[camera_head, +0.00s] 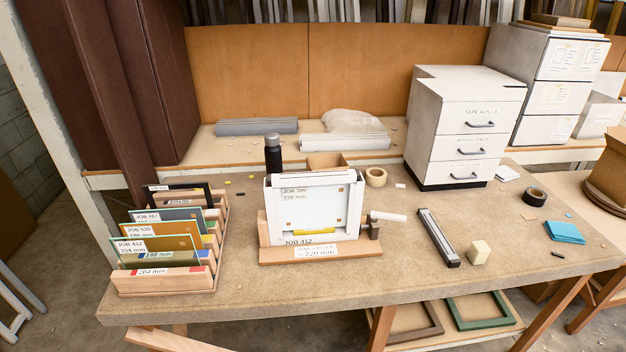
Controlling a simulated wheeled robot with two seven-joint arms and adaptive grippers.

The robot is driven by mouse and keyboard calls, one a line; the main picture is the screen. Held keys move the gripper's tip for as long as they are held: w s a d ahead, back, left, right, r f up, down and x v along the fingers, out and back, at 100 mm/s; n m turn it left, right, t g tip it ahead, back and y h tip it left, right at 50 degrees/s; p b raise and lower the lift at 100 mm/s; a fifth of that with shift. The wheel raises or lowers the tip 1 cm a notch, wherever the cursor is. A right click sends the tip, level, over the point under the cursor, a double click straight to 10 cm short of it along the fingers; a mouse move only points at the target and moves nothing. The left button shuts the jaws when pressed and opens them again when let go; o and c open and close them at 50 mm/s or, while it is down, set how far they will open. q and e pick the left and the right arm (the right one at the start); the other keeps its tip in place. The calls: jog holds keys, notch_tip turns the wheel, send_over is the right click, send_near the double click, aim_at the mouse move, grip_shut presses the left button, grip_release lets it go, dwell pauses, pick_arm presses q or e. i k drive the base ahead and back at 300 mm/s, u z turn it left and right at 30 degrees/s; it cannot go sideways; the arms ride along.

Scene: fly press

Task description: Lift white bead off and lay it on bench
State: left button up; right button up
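A white-edged frame (355,225) stands upright in a wooden holder (275,256) at the middle of the bench (400,280). Its pale panel carries a "JOB 309" label, and a yellow strip (313,232) lies along its lower part. The holder's front reads "JOB 412" and "220 mm". A short white bar (388,216) sticks out at the frame's right side, beside a small dark block (374,230). I cannot tell for certain which white piece is the bead. Neither of my grippers is in view.
A wooden rack (160,280) of upright panels stands at the bench's left. A black bottle (273,155) and tape roll (376,177) are behind the frame. A dark bar (438,237) and pale block (479,252) lie to the right.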

aim_at(284, 180)
jog(key=k, duration=0.5)
jog(key=z, duration=0.3)
jog(key=i, duration=0.75)
jog(key=u, duration=0.55)
jog(key=i, duration=0.6)
jog(key=u, duration=0.45)
